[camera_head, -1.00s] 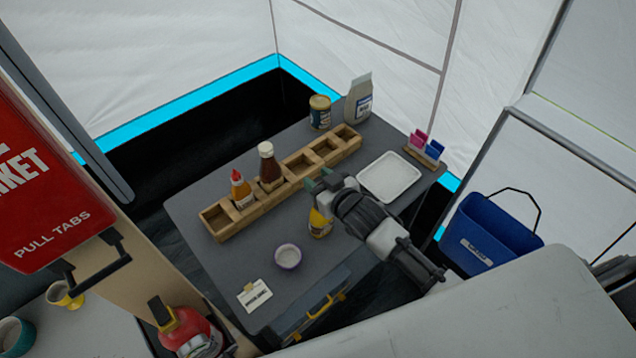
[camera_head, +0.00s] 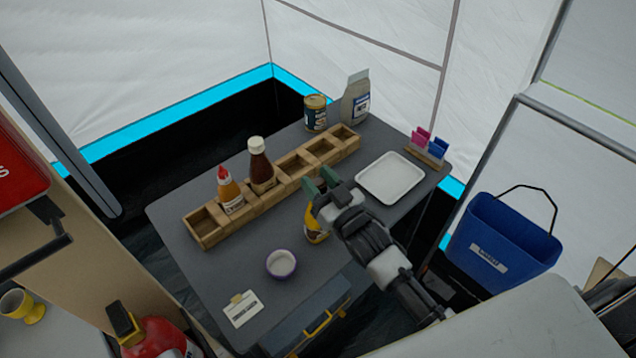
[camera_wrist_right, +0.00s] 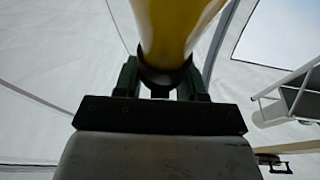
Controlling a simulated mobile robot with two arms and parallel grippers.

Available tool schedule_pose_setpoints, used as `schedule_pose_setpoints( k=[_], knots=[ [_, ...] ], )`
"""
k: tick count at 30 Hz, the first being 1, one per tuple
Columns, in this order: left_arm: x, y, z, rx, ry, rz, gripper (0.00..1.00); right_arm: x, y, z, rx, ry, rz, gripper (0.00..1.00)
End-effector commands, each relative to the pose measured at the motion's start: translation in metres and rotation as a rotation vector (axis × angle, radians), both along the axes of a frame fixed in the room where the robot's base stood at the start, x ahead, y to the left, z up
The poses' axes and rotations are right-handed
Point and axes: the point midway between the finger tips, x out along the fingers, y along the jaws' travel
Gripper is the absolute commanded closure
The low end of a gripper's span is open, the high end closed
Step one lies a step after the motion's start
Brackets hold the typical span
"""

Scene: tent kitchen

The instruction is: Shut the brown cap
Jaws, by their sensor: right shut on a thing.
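A yellow bottle (camera_head: 315,226) stands on the grey table, partly hidden behind my right gripper. In the right wrist view the yellow bottle (camera_wrist_right: 172,25) fills the top middle, with its dark brown cap (camera_wrist_right: 162,78) between the green fingers. My right gripper (camera_head: 320,187) is shut on the brown cap, and it also shows in the right wrist view (camera_wrist_right: 160,85). The cap is hidden by the gripper in the head view. I cannot tell whether the cap is fully closed. My left gripper is not in view.
A wooden rack (camera_head: 285,178) holds an orange bottle (camera_head: 229,190) and a brown sauce bottle (camera_head: 261,166) behind the gripper. A white tray (camera_head: 390,178) lies to the right. A small purple-rimmed bowl (camera_head: 281,264) and a label card (camera_head: 243,309) lie at the front left.

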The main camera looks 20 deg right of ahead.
Motion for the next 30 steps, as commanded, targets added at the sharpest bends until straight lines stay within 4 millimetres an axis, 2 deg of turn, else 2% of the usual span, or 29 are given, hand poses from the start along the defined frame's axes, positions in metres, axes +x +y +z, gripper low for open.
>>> schedule_pose_setpoints(
  k=[9, 10, 14, 23, 26, 30],
  knots=[
    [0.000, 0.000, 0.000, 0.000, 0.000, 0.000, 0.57, 0.000, 0.000, -0.001, 0.000, 0.003, 0.000, 0.83],
    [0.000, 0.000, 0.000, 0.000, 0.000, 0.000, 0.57, 0.000, 0.000, -0.001, 0.000, 0.003, 0.000, 0.55],
    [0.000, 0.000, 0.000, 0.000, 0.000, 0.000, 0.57, 0.000, 0.000, -0.001, 0.000, 0.002, 0.000, 0.35],
    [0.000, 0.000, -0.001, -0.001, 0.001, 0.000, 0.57, -0.001, 0.000, -0.001, -0.001, 0.002, 0.000, 0.35],
    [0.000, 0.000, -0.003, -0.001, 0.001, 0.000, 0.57, -0.009, -0.003, -0.005, 0.000, 0.003, 0.000, 0.35],
    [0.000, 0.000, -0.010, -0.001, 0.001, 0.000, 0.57, -0.032, -0.010, -0.012, 0.000, 0.004, 0.001, 0.35]
  ],
)
